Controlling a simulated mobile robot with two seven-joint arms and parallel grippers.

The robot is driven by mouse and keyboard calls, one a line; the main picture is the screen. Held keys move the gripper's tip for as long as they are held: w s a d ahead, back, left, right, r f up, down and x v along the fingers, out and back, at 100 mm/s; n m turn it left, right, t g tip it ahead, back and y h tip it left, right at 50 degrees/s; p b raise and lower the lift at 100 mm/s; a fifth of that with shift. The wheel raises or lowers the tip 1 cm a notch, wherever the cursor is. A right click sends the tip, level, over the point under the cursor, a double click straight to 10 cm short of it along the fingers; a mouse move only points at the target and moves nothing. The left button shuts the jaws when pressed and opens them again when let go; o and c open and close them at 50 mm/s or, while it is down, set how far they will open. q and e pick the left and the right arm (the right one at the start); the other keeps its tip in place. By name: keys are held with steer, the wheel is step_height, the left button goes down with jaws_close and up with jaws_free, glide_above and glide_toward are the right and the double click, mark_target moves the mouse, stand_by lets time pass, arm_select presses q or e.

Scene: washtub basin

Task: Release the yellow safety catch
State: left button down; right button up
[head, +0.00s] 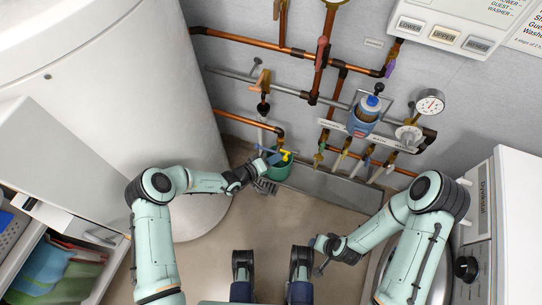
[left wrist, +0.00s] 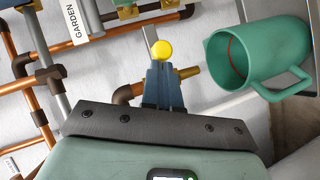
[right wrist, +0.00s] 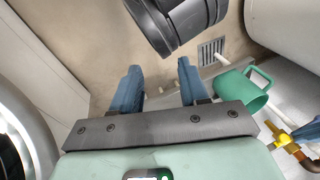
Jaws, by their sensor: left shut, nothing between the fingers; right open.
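A small yellow knob (head: 285,154), which I take for the safety catch, is on the pipework above the green jug. In the left wrist view the round yellow knob (left wrist: 161,49) shows just beyond the fingertips. My left gripper (head: 272,157) is shut and empty, its blue fingers (left wrist: 162,75) pointing at the knob; I cannot tell whether they touch it. A yellow fitting (right wrist: 285,139) on a copper pipe shows at the right edge of the right wrist view. My right gripper (head: 318,262) is open and empty, well away from the pipes; its fingers (right wrist: 158,84) stand apart.
A green jug (head: 279,171) stands below the pipes, close to my left gripper. Copper pipes (head: 258,45), a blue canister (head: 364,116) and a gauge (head: 430,102) are on the wall.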

arm_select(q)
steer(key=shift+s, duration=0.15)
arm_select(e)
steer(key=shift+s, duration=0.1)
arm_select(q)
steer(key=d+p, duration=0.2)
steer(key=shift+s+d, duration=0.35)
steer(key=shift+s, duration=0.05)
arm_select(e)
steer(key=shift+g+y, duration=0.3)
steer(key=shift+g, duration=0.3)
steer(key=s+r, duration=0.1)
steer(key=s+a+r, duration=0.2)
steer(key=shift+s, duration=0.4)
arm_select(q)
steer(key=shift+a, duration=0.1)
